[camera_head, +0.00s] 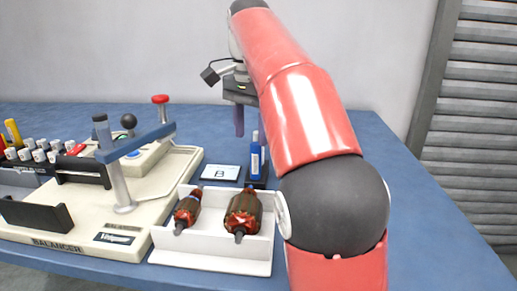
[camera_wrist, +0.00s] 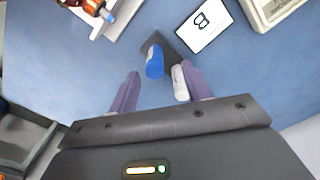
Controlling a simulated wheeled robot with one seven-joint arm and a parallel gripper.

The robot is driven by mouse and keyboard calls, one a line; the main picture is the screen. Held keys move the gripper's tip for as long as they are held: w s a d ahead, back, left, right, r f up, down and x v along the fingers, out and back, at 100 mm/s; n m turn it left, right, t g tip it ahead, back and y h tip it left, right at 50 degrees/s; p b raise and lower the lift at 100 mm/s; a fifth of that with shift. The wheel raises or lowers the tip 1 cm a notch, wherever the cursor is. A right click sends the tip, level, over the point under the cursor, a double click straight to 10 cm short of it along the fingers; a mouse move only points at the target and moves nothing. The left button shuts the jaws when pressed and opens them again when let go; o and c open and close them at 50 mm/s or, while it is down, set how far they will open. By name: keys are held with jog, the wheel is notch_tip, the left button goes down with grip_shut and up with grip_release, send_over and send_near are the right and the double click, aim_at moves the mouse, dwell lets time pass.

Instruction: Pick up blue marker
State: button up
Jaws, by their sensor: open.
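The blue marker (camera_head: 255,158) stands upright in a dark stand (camera_head: 259,182) behind the white tray. In the wrist view the blue marker (camera_wrist: 154,62) shows end-on, ahead of the gap between my fingers and nearer the middle than either finger. My gripper (camera_wrist: 160,88) is open and empty, with two purple fingers spread apart. A white cylinder (camera_wrist: 180,82) is beside the right finger in the wrist view; I cannot tell whether they touch. In the head view my gripper (camera_head: 249,124) hangs above and behind the marker, partly hidden by my arm.
A card marked B (camera_head: 221,172) lies left of the marker. A white tray (camera_head: 208,260) holds two armatures in front. A balancer fixture (camera_head: 75,222) with posts and a crossbar fills the left. Blue table surface (camera_head: 430,240) is clear on the right.

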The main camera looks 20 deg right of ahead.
aim_at(256, 176)
jog(key=shift+f, duration=1.1)
jog(key=shift+s+d+f+b, duration=0.15)
jog(key=shift+f+b, duration=0.15)
jog(key=shift+f, duration=0.6)
jog(key=shift+s+d+f+b, duration=0.1)
jog(key=shift+f+b, duration=0.15)
jog(key=shift+f, duration=0.7)
jog(key=shift+s+d+f+b, duration=0.15)
jog(key=shift+f+b, duration=0.15)
jog(key=shift+f, duration=0.6)
jog(key=shift+w, duration=0.1)
jog(key=shift+c, duration=0.4)
grip_shut()
